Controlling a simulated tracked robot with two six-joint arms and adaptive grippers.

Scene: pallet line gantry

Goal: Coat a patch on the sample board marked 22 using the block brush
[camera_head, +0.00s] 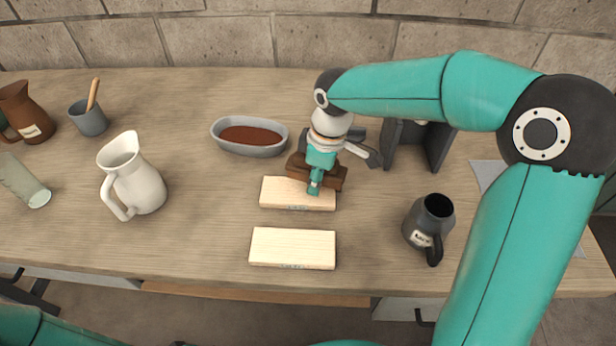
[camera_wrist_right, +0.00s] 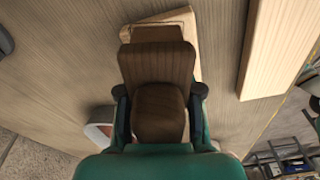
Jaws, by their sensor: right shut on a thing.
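The block brush (camera_head: 331,177) is a brown block with a brown handle. My right gripper (camera_head: 316,178) is shut on it. The brush is at the back right edge of the rear sample board (camera_head: 280,194); I cannot tell whether it touches. In the right wrist view the brush (camera_wrist_right: 157,65) covers part of that board (camera_wrist_right: 185,17). A second pale board (camera_head: 292,244) lies in front, apart from it; it also shows in the wrist view (camera_wrist_right: 277,45). Marks on both front edges are too small to read. No coating shows on the visible tops. My left gripper is out of view.
A grey oval dish (camera_head: 231,144) of brown liquid stands behind left of the boards. A white pitcher (camera_head: 139,187) stands left, a dark labelled mug (camera_head: 419,225) right. A dark grey stand (camera_head: 437,147) is just right of the gripper. The table between pitcher and boards is clear.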

